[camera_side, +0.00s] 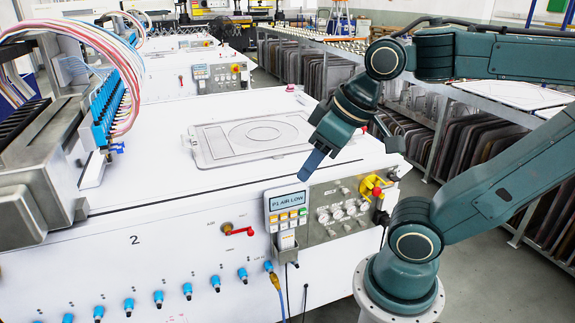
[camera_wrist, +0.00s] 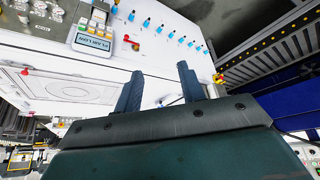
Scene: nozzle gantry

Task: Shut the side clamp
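My gripper (camera_side: 308,170) hangs above the front right part of the white machine top, pointing down, near the display box. In the wrist view its two dark blue fingers (camera_wrist: 158,82) stand wide apart with nothing between them. A red lever on a brass-coloured body (camera_side: 238,231) is on the machine's white front face, left of the display box, lying roughly level. It also shows in the wrist view (camera_wrist: 131,42), beyond the fingers. My gripper is apart from it. No part is labelled as the side clamp, so I cannot tell for sure whether this lever is it.
The display box (camera_side: 288,215) reads "AIR LOW". Beside it is a gauge panel (camera_side: 340,212) with a red and yellow fitting (camera_side: 377,187). A flat frame (camera_side: 250,138) lies on the top. The nozzle head with hoses (camera_side: 105,105) stands left. Blue fittings (camera_side: 187,291) line the front.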

